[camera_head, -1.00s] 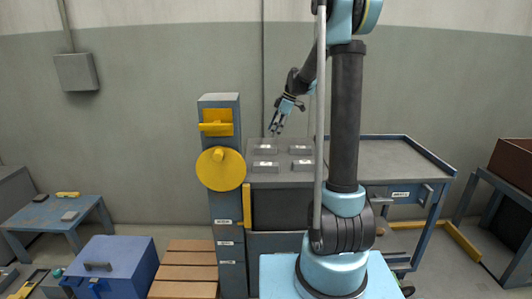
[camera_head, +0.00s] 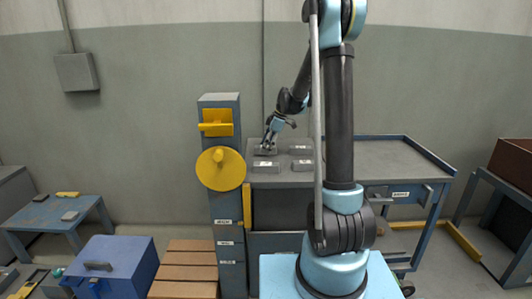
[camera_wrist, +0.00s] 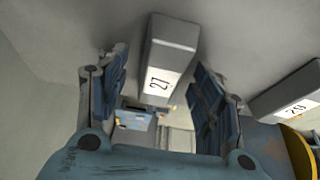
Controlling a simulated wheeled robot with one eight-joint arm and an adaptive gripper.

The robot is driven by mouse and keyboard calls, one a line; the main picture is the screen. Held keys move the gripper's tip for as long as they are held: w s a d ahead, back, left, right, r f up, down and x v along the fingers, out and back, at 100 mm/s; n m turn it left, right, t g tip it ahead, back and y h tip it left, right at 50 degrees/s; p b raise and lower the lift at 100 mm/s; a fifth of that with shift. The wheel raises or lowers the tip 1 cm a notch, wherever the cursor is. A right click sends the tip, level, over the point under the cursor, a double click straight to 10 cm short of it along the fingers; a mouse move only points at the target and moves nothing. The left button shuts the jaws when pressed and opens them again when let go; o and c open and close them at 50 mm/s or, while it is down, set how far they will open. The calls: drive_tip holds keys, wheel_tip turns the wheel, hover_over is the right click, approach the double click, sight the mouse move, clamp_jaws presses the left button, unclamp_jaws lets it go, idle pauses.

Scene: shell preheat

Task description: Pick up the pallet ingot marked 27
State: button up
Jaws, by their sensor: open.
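The grey ingot marked 27 (camera_wrist: 170,50) with a white label lies between my two blue-and-grey fingers in the wrist view. My gripper (camera_head: 268,147) is open, its fingers on either side of the ingot, with gaps showing. In the head view, the gripper is low over the back left ingot (camera_head: 270,152), hiding part of it; the label there is too small to read.
A second labelled ingot (camera_wrist: 286,92) lies to the right in the wrist view. Other ingots (camera_head: 301,150) share the grey bench top (camera_head: 285,180). A post with a yellow disc (camera_head: 221,168) stands left of it. A grey table (camera_head: 385,160) is on the right.

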clamp_jaws()
drive_tip(key=shift+r, duration=0.15)
